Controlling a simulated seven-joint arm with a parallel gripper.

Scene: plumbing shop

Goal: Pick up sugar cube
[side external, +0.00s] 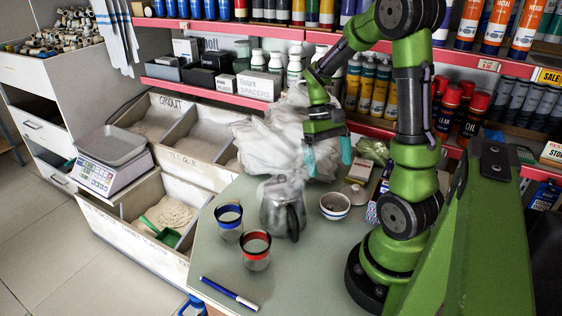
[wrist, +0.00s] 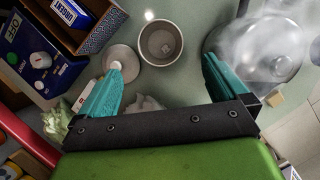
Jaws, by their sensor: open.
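A round bowl (side external: 335,213) with a blue stripe stands on the table to the right of the kettle. In the wrist view the same bowl (wrist: 145,33) is seen from above. A small pale lump, possibly a sugar cube (wrist: 167,49), lies inside it, too small to be certain. My gripper (side external: 327,155) has teal fingers spread apart with nothing between them, and is above the table behind the bowl. In the wrist view my gripper (wrist: 163,66) shows its fingertips apart, with the bowl ahead of the gap.
A steaming kettle (side external: 280,212) stands left of the bowl. A round lid (side external: 356,194) lies beside the bowl. Blue-rimmed (side external: 229,222) and red-rimmed (side external: 256,252) glasses and a marker (side external: 230,293) are nearer the front. White plastic bags (side external: 268,140) lie behind.

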